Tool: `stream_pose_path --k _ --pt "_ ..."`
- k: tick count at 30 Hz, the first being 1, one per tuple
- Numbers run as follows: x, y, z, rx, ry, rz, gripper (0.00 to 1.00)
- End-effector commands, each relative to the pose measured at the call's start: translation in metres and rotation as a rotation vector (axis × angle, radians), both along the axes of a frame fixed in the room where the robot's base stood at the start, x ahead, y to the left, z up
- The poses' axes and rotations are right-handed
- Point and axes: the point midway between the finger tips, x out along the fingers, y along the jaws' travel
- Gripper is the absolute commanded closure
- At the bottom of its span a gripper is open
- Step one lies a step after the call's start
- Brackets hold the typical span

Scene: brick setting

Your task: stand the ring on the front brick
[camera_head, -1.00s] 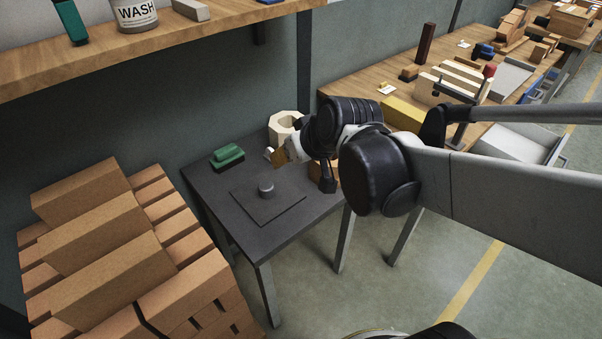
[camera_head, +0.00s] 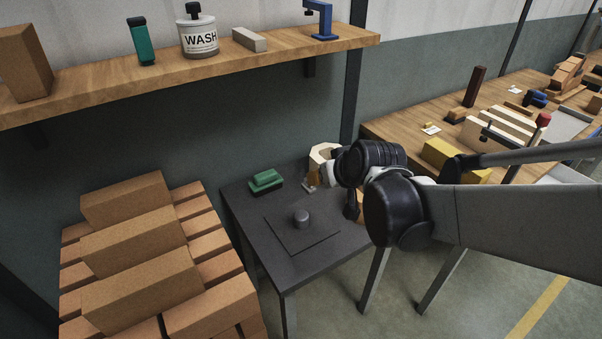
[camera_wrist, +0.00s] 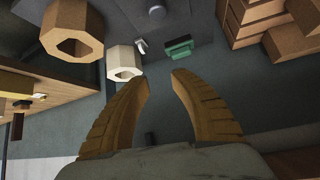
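A cream octagonal ring (camera_head: 322,153) stands at the back of the dark table, partly hidden by my arm. In the wrist view the cream ring (camera_wrist: 112,58) is beside a brown octagonal ring (camera_wrist: 62,48). I cannot tell which ring is meant. Three bricks lie spaced out on the brick stack at left; the front brick (camera_head: 143,293) is the nearest, with a middle brick (camera_head: 130,243) and a back brick (camera_head: 125,200) behind. My gripper (camera_wrist: 158,75) is open, its two tan fingers apart with nothing between them.
A green block-shaped item (camera_head: 265,181) and a plate with a grey knob (camera_head: 301,218) are on the dark table (camera_head: 300,272). A wooden shelf (camera_head: 270,52) overhangs the stack and table. A cluttered workbench (camera_head: 400,128) is at right.

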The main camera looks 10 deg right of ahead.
Motion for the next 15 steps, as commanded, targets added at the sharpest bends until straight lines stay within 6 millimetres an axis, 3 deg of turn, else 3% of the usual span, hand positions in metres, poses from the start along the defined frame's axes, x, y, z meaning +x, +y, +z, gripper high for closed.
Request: stream_pose_path --k 1,6,10,15 --pt "0.022 -0.003 -0.010 0.003 -0.021 0.004 0.72" --pt "0.083 -0.015 -0.053 0.007 -0.098 0.018 0.72" --pt "0.119 -0.026 -0.096 0.006 -0.159 0.023 0.72" --pt "0.146 -0.039 -0.149 0.000 -0.224 0.024 0.72"
